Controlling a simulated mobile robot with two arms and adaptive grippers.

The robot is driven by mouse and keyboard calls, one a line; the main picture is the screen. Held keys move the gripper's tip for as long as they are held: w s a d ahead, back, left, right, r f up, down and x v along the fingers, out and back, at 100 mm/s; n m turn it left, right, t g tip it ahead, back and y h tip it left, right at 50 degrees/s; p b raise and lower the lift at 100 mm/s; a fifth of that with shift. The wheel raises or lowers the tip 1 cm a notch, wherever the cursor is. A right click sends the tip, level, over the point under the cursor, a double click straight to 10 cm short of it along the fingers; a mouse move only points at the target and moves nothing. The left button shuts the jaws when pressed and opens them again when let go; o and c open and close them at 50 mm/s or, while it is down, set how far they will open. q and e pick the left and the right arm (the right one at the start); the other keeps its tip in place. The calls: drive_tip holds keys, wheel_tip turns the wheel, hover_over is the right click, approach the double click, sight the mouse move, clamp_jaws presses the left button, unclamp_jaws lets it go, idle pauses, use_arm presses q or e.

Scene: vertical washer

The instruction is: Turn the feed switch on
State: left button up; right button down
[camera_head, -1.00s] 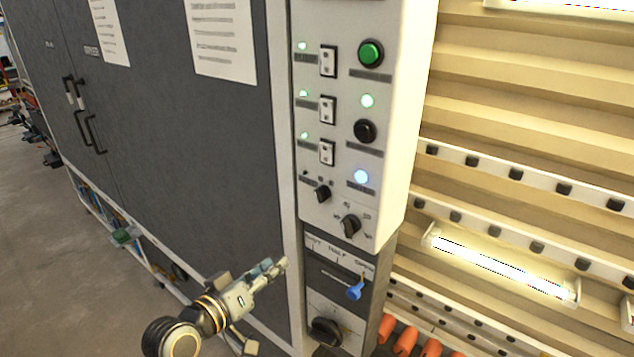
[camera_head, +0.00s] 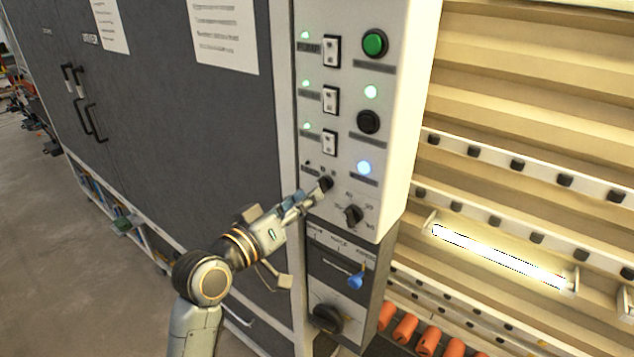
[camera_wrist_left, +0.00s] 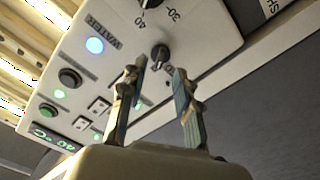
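The light control panel (camera_head: 385,150) carries several switches, and their labels are too small to read, so I cannot tell by name which is the feed switch. A small black rotary knob (camera_head: 326,184) sits low on the panel's left side. My left gripper (camera_head: 312,195) is at this knob. In the left wrist view the two fingertips (camera_wrist_left: 159,70) are apart, with the knob (camera_wrist_left: 160,56) showing between and just beyond them. I cannot tell whether they touch it. My right gripper is in neither view.
A second black knob (camera_head: 352,215) with a scale is close by, lower right. Rocker switches (camera_head: 330,100), a green button (camera_head: 374,44) and a black button (camera_head: 368,121) are above. A blue-handled lever (camera_head: 356,280) and a large dial (camera_head: 327,318) are below.

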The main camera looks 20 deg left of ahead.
sight(324, 184)
use_arm(q)
drive_tip(key=p+x, duration=0.1)
drive_tip(key=x, duration=0.3)
drive_tip(key=shift+w+d, duration=0.1)
drive_tip(key=shift+w, duration=0.25)
clamp_jaws()
